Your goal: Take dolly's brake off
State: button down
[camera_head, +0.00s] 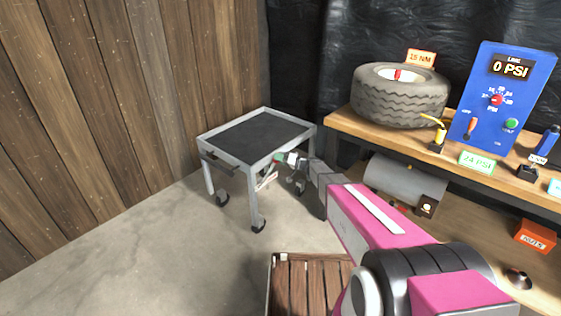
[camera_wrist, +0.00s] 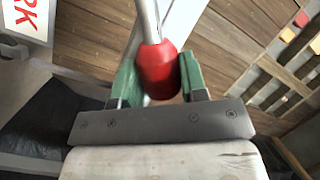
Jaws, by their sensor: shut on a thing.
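The dolly (camera_head: 207,146) is a grey metal cart with a dark top and black wheels, standing on the concrete floor near the wooden wall. My gripper (camera_head: 284,159) is at the dolly's right side, just below its top. In the wrist view, the green fingers of my gripper (camera_wrist: 158,80) are closed around a red knob (camera_wrist: 158,68) on the end of a grey metal rod (camera_wrist: 148,20). The rod appears to be the brake lever. In the head view, my arm partly hides this side of the dolly, and the knob is hard to make out.
A wooden workbench (camera_head: 345,122) on the right bears a tire (camera_head: 400,106) and a blue gauge panel (camera_head: 484,120). A grey tank (camera_head: 392,180) sits beneath it. A slatted wooden pallet (camera_head: 300,285) lies in front. The floor left of the pallet is clear.

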aim_at(263, 159)
jog(key=shift+s+a+r+n+t+h, duration=0.15)
jog(key=shift+s+a+r+n+h, duration=0.4)
jog(key=shift+s+a+r+n, duration=0.75)
jog(key=shift+s+a+r+n+t+h, duration=0.1)
jog(key=shift+s+a+r+n+h, duration=0.5)
jog(key=shift+s+a+n, duration=0.8)
jog(key=shift+s+a+r+n+t+h, duration=0.15)
jog(key=shift+s+a+r+n+h, duration=0.3)
jog(key=shift+s+a+r+n, duration=0.95)
jog(key=shift+s+d+f+n, duration=0.35)
jog(key=shift+s+d+n, duration=0.15)
jog(key=shift+d, duration=0.05)
jog(key=c, duration=0.7)
grip_release()
jog(key=shift+o, duration=0.2)
jog(key=v, duration=1)
jog(key=shift+s+d, duration=0.25)
jog(key=shift+d, duration=0.05)
jog(key=shift+s, duration=0.1)
